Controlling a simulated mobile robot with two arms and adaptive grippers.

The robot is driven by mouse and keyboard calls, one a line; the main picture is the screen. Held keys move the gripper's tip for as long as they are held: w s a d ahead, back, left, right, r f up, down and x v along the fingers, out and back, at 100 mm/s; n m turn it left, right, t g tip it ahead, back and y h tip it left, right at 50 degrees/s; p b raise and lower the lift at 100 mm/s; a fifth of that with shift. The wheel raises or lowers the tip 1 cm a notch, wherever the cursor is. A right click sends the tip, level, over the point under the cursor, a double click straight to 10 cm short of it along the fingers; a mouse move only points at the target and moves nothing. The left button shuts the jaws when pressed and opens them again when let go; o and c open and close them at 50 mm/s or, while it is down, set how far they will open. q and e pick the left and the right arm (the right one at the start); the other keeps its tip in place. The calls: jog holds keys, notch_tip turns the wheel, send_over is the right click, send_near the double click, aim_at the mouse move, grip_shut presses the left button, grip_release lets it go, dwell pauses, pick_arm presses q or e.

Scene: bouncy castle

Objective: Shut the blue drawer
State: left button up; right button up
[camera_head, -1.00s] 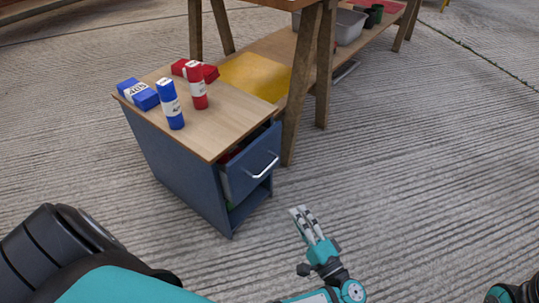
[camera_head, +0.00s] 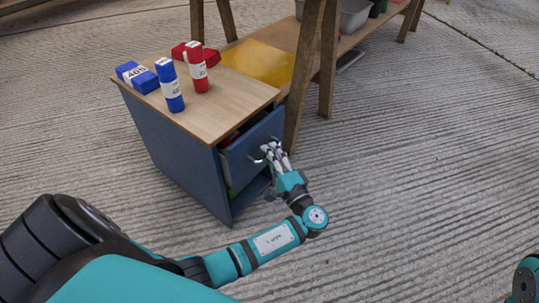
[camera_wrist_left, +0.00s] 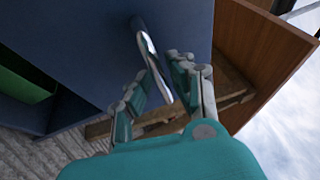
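The blue drawer (camera_head: 240,160) is in the upper part of a blue cabinet (camera_head: 175,150) with a wooden top. It stands slightly out; a dark gap with something red shows behind its front. Its silver handle (camera_head: 257,159) is partly hidden by my left gripper (camera_head: 272,152). In the left wrist view the drawer front (camera_wrist_left: 90,45) fills the upper left. There the fingers of my left gripper (camera_wrist_left: 160,75) are spread, with the handle (camera_wrist_left: 148,48) reaching between them; I cannot tell whether they touch it. My right gripper is not in view.
An open green-edged compartment (camera_wrist_left: 20,75) is beneath the drawer. A wooden table leg (camera_head: 298,100) stands close behind the drawer. The floor (camera_head: 420,170) to the right is clear.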

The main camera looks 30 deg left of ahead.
pick_arm(q)
jog(key=shift+w+a+r, duration=0.1)
jog(key=shift+w+a, duration=0.1)
jog(key=shift+a, duration=0.15)
jog(key=shift+c, duration=0.4)
grip_shut()
